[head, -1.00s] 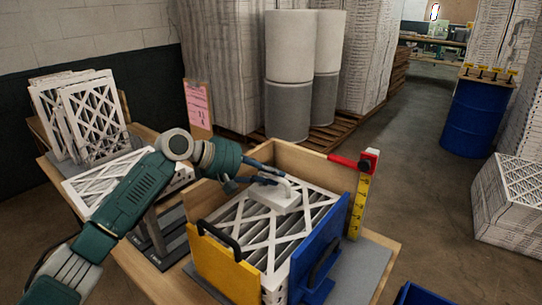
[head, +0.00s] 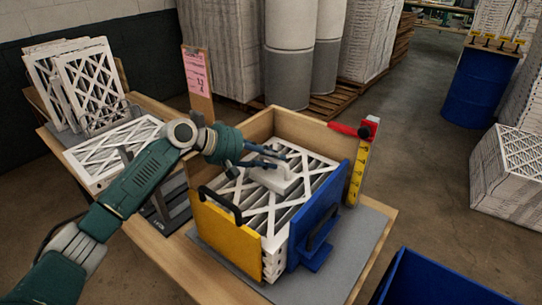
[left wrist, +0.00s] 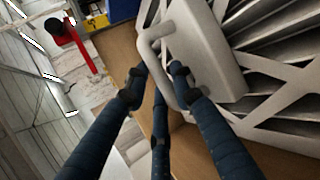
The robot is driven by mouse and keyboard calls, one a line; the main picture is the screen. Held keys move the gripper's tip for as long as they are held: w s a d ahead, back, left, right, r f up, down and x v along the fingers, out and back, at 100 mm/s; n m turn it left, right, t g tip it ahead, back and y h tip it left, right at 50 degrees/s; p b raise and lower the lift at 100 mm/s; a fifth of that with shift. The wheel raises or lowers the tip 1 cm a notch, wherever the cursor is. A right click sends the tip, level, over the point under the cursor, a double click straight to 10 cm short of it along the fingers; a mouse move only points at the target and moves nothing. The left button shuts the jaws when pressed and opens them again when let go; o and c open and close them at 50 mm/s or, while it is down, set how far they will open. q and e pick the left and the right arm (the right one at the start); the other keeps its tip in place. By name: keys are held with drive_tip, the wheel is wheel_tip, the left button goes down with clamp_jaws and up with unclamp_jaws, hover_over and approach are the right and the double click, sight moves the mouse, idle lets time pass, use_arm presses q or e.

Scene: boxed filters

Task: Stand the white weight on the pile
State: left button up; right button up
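The white weight (head: 275,180), a flat block with a loop handle, stands on the pile of white-framed pleated filters (head: 252,215) inside the wooden box. My left gripper (head: 278,158) is right at the weight's handle. In the left wrist view, the fingers of my left gripper (left wrist: 157,75) are spread on either side of the weight's handle (left wrist: 157,55), with a gap showing. The weight (left wrist: 205,50) rests on the white filter lattice (left wrist: 270,110). My right gripper is out of view.
The box has a wooden back wall (head: 262,124), a yellow front panel (head: 226,238) and a blue side panel (head: 318,225). A yellow ruler with a red clamp (head: 358,170) stands at its right corner. More filters (head: 85,90) stand at left. A blue bin (head: 440,280) is at lower right.

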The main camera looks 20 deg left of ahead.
use_arm(q)
drive_tip(key=shift+o, duration=0.6)
drive_tip(key=shift+s, duration=0.1)
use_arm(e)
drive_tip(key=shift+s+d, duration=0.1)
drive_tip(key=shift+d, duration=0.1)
use_arm(q)
drive_tip(key=shift+r, duration=0.1)
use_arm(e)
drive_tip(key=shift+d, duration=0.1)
